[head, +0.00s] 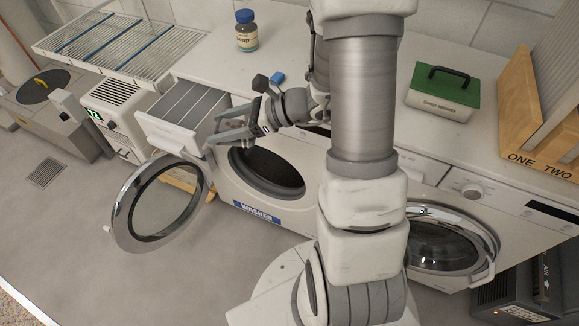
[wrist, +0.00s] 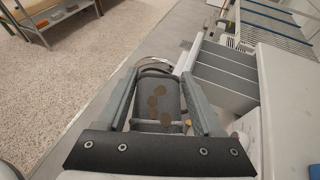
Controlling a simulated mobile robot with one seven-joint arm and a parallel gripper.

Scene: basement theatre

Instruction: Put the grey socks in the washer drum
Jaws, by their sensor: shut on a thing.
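My gripper (head: 228,131) is in front of the open detergent drawer, above the open washer door. In the wrist view its fingers are closed on a grey cloth bundle with brown spots, which looks like the grey socks (wrist: 158,100). The socks are hard to make out in the head view. The washer (head: 305,205) has a blue WASHER label, and its round door (head: 118,215) is swung open to the left. The dark washer drum opening (head: 268,172) lies below and right of my gripper. The drum's inside is too dark to read.
The drawer (head: 188,108) sticks out beside my gripper, also in the wrist view (wrist: 225,75). A second machine's glass door (head: 445,240) is at right. On the counter are a bottle (head: 246,32), a green-lidded box (head: 440,92) and a wire rack (head: 115,45).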

